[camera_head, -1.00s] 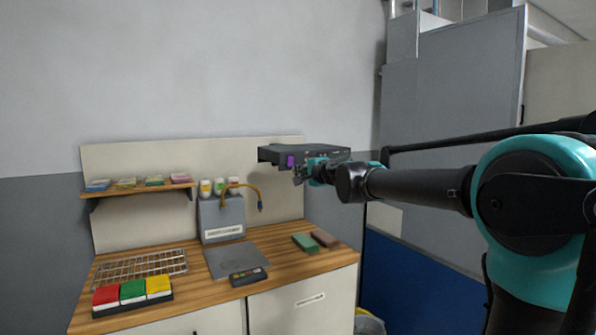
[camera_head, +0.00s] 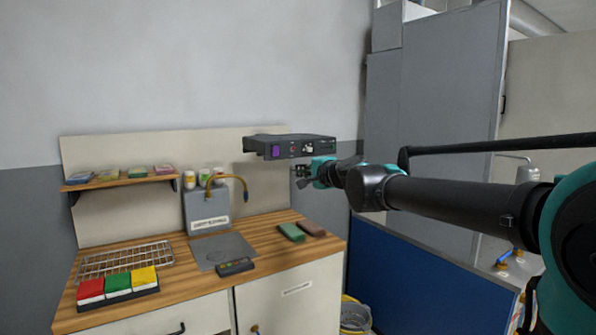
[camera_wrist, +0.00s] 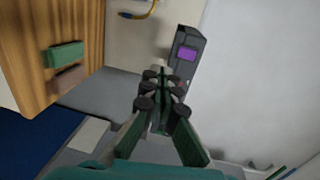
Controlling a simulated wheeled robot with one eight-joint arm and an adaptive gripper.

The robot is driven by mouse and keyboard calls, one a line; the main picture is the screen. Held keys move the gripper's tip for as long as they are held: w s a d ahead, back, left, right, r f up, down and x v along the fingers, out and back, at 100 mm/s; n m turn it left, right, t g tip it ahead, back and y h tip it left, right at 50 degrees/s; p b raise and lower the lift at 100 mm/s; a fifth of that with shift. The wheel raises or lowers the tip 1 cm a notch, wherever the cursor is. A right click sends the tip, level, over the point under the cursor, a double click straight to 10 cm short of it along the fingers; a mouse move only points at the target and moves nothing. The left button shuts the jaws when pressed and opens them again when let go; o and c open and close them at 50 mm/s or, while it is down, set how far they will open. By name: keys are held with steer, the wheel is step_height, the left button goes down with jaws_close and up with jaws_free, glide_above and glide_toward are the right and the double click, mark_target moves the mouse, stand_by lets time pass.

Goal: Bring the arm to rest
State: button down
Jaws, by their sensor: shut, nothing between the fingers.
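My gripper (camera_head: 302,177) is at the end of my arm, which reaches in from the right in the head view. It is in the air, to the right of and above the wooden counter, close to the dark control box on the wall. In the wrist view my gripper (camera_wrist: 160,75) shows with its fingers together and nothing between them. The dark control box (camera_head: 290,147) has a purple switch and shows beyond the fingertips in the wrist view (camera_wrist: 186,68). I cannot tell the exact gap between fingers and box.
The wooden counter (camera_head: 262,233) holds a wire rack (camera_head: 125,260), red, green and yellow blocks (camera_head: 118,285), a keypad (camera_head: 235,267), and green (camera_head: 291,232) and brown (camera_head: 312,228) blocks. A blue panel (camera_head: 420,275) and a bucket (camera_head: 355,315) stand right of it.

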steer(key=s+d+f+n+g+h, duration=0.1)
steer(key=s+d+f+n+g, duration=0.15)
steer(key=s+f, duration=0.45)
steer(key=s+d+f+n+g+h, duration=0.1)
steer(key=s+d+f+n+h, duration=0.2)
steer(key=f, duration=0.9)
steer(key=s+d+f+n+g, duration=0.25)
steer(key=s+d+f, duration=0.2)
steer(key=f, duration=0.45)
steer(key=s+d+f+n+g+h, duration=0.3)
steer(key=s+d+f+h, duration=0.2)
steer(key=s+d+f, duration=0.8)
step_height(320, 180, down, 2)
steer(key=shift+s+f, duration=0.2)
steer(key=shift+s, duration=0.7)
